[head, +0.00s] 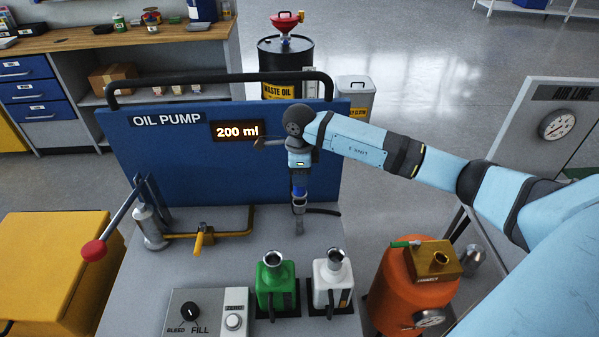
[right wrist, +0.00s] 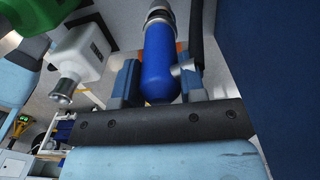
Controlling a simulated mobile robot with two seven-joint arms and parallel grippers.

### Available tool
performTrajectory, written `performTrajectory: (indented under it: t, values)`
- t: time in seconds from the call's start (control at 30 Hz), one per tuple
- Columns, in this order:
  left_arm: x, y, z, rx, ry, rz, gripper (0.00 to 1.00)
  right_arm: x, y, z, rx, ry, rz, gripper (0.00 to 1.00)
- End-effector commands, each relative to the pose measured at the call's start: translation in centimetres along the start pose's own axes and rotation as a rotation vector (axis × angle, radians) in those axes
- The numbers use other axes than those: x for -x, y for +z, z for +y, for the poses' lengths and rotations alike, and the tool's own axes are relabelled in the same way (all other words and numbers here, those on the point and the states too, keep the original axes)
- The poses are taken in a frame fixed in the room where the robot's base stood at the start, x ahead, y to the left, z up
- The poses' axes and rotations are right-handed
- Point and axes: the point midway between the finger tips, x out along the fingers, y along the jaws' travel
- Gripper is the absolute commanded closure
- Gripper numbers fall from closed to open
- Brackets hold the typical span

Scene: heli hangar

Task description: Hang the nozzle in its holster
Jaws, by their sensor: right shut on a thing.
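My right gripper (head: 299,186) points down in front of the blue pump panel, above the grey bench top. It is shut on the nozzle (head: 299,201), whose blue body and grey end show below the fingers. In the right wrist view the nozzle (right wrist: 160,65) is a blue cylinder with a grey collar, between the two fingers, with a black hose beside it. A small brownish part (head: 268,142) sticks out left of my wrist at the panel; I cannot tell whether it is the holster. My arm hides part of the panel. My left gripper is not in view.
The oil pump panel (head: 160,165) reads 200 ml. A green can (head: 271,285) and a white can (head: 331,283) stand at the bench front. A red-knobbed lever (head: 94,250) and yellow pipe (head: 235,233) are left; an orange tank (head: 405,290) is right.

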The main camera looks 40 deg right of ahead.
Motion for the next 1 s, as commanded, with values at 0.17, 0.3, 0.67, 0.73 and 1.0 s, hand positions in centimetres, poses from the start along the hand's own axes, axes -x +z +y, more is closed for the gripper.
performTrajectory:
  t: [0.17, 0.3, 0.67, 0.73, 1.0]
  values:
    - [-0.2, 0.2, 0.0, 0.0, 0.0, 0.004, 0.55, -0.6, 0.0, 0.0, 0.0, -0.001, -0.001, 1.0]
    - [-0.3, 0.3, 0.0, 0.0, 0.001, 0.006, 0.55, -1.0, 0.0, -0.1, 0.0, -0.001, -0.001, 1.0]
    - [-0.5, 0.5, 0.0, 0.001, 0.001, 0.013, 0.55, -2.0, 0.0, -0.1, -0.001, -0.002, -0.002, 0.6]
    - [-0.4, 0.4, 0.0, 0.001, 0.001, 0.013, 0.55, -1.9, 0.0, -0.1, -0.001, -0.001, -0.002, 0.44]
    - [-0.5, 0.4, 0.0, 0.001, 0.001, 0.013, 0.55, -2.0, 0.0, 0.0, 0.0, 0.0, 0.0, 0.28]
